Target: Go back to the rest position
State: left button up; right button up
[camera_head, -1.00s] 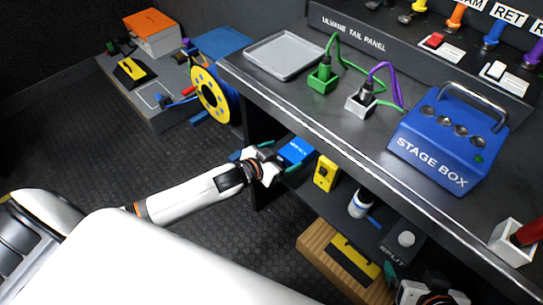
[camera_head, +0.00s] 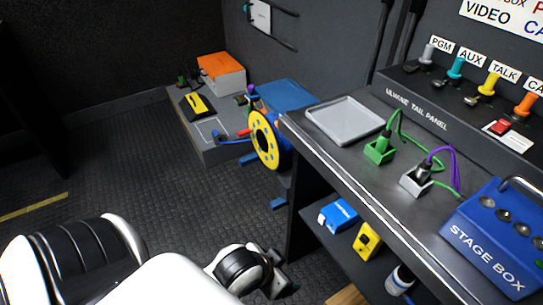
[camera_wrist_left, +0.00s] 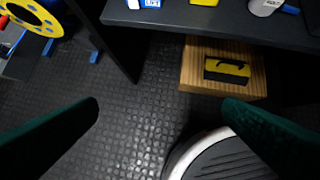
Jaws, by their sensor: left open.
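My left gripper (camera_head: 277,272) is low over the dark floor in the head view, left of the bench's lower shelf and clear of it. In the left wrist view its two green fingers (camera_wrist_left: 168,118) are spread wide with nothing but floor between them. A blue box (camera_head: 338,215) sits on the lower shelf near its left end, apart from the gripper. A yellow device (camera_head: 367,241) stands beside it. My right gripper is out of view.
The bench (camera_head: 330,165) carries a grey tray (camera_head: 345,120), green and grey connectors and a blue stage box (camera_head: 497,240). A yellow cable reel (camera_head: 265,139) stands left of it. A wooden crate (camera_wrist_left: 222,68) is under the shelf. Open floor (camera_head: 130,170) lies to the left.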

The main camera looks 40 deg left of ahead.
pick_arm(q)
jog(key=shift+s+a+r+g, duration=0.15)
jog(key=shift+s+g, duration=0.25)
jog(key=shift+s, duration=0.65)
jog(key=s+f+g+p, duration=0.2)
jog(key=s+f+p, duration=0.2)
jog(key=f+p, duration=1.1)
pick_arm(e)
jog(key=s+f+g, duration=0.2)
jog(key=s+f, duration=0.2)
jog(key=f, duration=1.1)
pick_arm(q)
jog(key=s+a+f+g+p, duration=0.1)
jog(key=s+p, duration=0.4)
jog(key=s, duration=0.3)
jog(key=s+a+f+g+p, duration=0.1)
jog(key=s+p, duration=0.3)
jog(key=s, duration=0.4)
jog(key=shift+a+f+y+p, duration=0.3)
jog(key=shift+a+f+p, duration=0.05)
jog(key=shift+a+f, duration=0.4)
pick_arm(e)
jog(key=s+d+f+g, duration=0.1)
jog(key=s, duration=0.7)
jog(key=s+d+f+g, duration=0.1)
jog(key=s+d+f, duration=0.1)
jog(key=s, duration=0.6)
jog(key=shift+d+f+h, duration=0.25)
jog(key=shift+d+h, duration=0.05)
